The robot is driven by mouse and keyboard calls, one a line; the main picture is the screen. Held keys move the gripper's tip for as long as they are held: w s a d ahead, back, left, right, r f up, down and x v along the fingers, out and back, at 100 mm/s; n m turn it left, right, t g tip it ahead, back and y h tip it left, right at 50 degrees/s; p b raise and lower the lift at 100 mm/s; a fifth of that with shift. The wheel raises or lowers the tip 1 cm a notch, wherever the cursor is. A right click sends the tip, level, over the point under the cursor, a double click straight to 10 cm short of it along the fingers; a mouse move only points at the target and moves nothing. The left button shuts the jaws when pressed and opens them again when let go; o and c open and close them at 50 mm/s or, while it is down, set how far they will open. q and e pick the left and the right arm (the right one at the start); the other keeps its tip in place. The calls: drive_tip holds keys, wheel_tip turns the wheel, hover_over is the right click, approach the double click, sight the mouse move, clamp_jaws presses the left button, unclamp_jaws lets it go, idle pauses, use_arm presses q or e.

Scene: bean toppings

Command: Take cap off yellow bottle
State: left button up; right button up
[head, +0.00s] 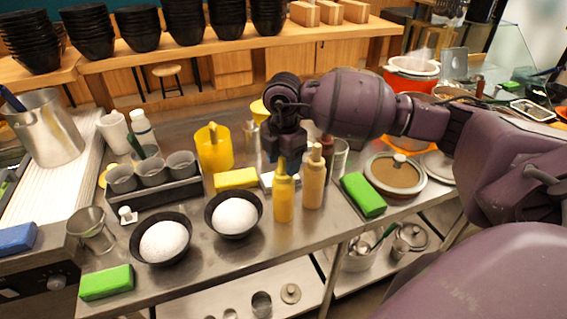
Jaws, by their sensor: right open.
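The yellow bottle (284,203) stands upright on the steel counter, with its pointed yellow cap (281,167) on top. My right gripper (283,158) reaches in from the right and points down just above and behind the cap. It is open and holds nothing that I can see. Its fingers are dark and partly merge with the wrist, so I cannot tell whether they touch the cap. A tan bottle (313,186) stands close on the right of the yellow bottle. My left gripper is not in view.
Two dark bowls with white contents (187,258) stand to the left. A yellow sponge (236,179) and yellow pitcher (214,152) are behind left. A green sponge (362,195) lies right. The counter's front edge (300,246) has some free room before the bottles.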

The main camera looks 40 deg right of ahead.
drive_tip(key=shift+f, duration=0.15)
drive_tip(key=shift+c, duration=0.3)
drive_tip(key=c, duration=0.8)
drive_tip(key=shift+o, duration=0.2)
wheel_tip(320, 180, up, 20)
